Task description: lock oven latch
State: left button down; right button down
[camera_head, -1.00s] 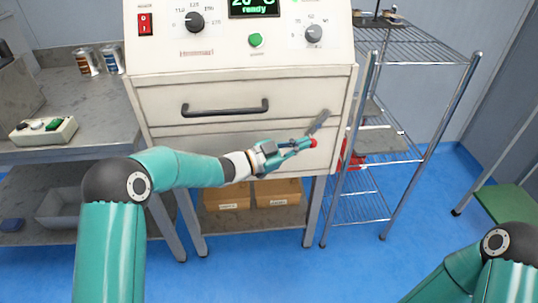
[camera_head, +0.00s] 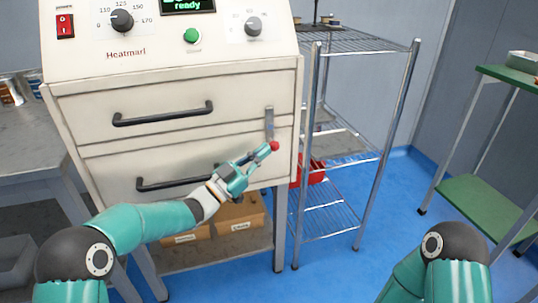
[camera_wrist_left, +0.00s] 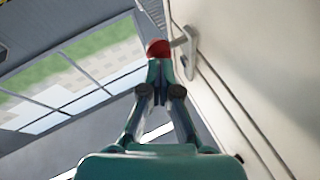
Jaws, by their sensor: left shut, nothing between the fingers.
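The oven latch (camera_head: 269,122) is a grey lever at the right side of the cream oven front. It stands about upright, across the seam between the two drawer-like panels. A red ball knob (camera_head: 274,146) shows at its lower end. My left gripper (camera_head: 262,153) is shut and empty, with its fingertips at the red knob, touching it or very close. In the left wrist view the knob (camera_wrist_left: 158,48) sits just beyond the shut fingertips (camera_wrist_left: 160,72), with the grey latch (camera_wrist_left: 187,52) beside it. My right gripper is out of view; only part of that arm shows.
The oven (camera_head: 180,75) has two black bar handles, the upper one (camera_head: 163,114) and the lower one (camera_head: 180,184). A wire shelf rack (camera_head: 350,150) with a red bin (camera_head: 312,172) stands close to its right. Cardboard boxes (camera_head: 238,212) sit below. Blue floor is free at right.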

pick_arm(q)
jog(key=shift+d, duration=0.1)
jog(key=shift+s, duration=0.1)
jog(key=shift+s+a, duration=0.15)
jog(key=shift+a, duration=0.1)
jog(key=r+v, duration=0.1)
jog(key=v, duration=1.1)
jog(key=shift+s+a+p, duration=0.35)
jog(key=shift+s, duration=0.1)
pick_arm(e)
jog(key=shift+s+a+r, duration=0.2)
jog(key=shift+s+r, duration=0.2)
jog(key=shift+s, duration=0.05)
pick_arm(q)
jog(key=shift+r, duration=0.15)
